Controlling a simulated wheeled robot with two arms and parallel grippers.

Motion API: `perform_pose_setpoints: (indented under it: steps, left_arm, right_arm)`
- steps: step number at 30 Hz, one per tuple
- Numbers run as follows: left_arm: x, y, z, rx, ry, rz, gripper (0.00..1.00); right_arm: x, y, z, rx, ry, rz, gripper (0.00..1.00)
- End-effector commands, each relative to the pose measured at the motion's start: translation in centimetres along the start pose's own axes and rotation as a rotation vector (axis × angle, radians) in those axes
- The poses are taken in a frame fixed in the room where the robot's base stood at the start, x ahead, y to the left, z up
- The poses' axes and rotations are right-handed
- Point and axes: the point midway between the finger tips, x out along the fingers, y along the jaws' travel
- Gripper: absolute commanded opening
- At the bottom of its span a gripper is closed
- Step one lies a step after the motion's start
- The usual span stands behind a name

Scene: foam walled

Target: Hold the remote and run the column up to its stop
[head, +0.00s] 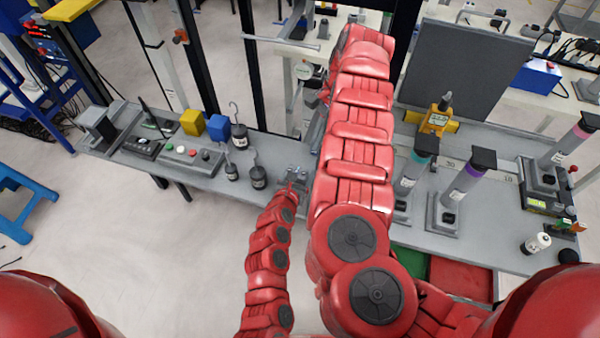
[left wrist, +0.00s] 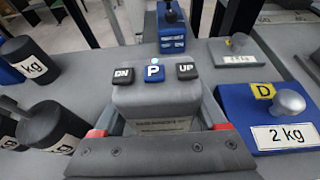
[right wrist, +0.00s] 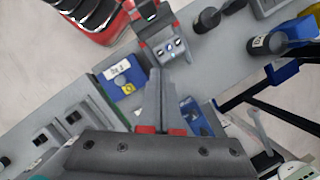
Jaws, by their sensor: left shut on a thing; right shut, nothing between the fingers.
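A grey remote (left wrist: 152,98) with DN, P and UP buttons fills the middle of the left wrist view; a small light shows above P. My left gripper (left wrist: 160,122) is shut around its sides. In the right wrist view the remote (right wrist: 172,48) is held at the top, its buttons facing the camera. My right gripper (right wrist: 156,85) is shut and empty, its tips a short way from the remote, apart as far as I can tell. In the head view my right gripper (head: 314,132) is partly hidden by its arm. I cannot make out the column.
Dark kg weights (left wrist: 50,125) stand left. In the head view a grey bench (head: 205,178) holds yellow and blue blocks (head: 193,121) and a button box (head: 186,157). Tall cylinders (head: 466,185) stand right.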

Motion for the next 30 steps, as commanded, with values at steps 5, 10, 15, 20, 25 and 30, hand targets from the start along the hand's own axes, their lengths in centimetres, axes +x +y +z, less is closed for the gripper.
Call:
perform_pose_setpoints:
  steps: [5, 10, 15, 20, 25, 30]
  left_arm:
    - [0.0, 0.0, 0.0, 0.000, 0.000, 0.000, 0.11]
    - [0.0, 0.0, 0.0, 0.000, 0.000, 0.000, 0.11]
    - [0.0, 0.0, 0.0, 0.000, 0.000, 0.000, 0.11]
    - [0.0, 0.0, 0.0, 0.000, 0.000, 0.000, 0.11]
    - [0.0, 0.0, 0.0, 0.000, 0.000, 0.000, 0.11]
    - [0.0, 0.0, 0.0, 0.000, 0.000, 0.000, 0.11]
  right_arm:
    - [0.0, 0.0, 0.0, 0.000, 0.000, 0.000, 0.00]
    - [0.0, 0.0, 0.0, 0.000, 0.000, 0.000, 0.00]
    - [-0.1, -0.1, -0.2, 0.000, 0.005, -0.004, 0.00]
    - [-1.4, -0.9, -2.9, -0.010, 0.074, -0.061, 0.00]
    - [-4.3, -2.6, -8.0, -0.072, 0.233, -0.173, 0.00]
    - [-6.6, -4.1, -11.2, -0.199, 0.384, -0.273, 0.00]
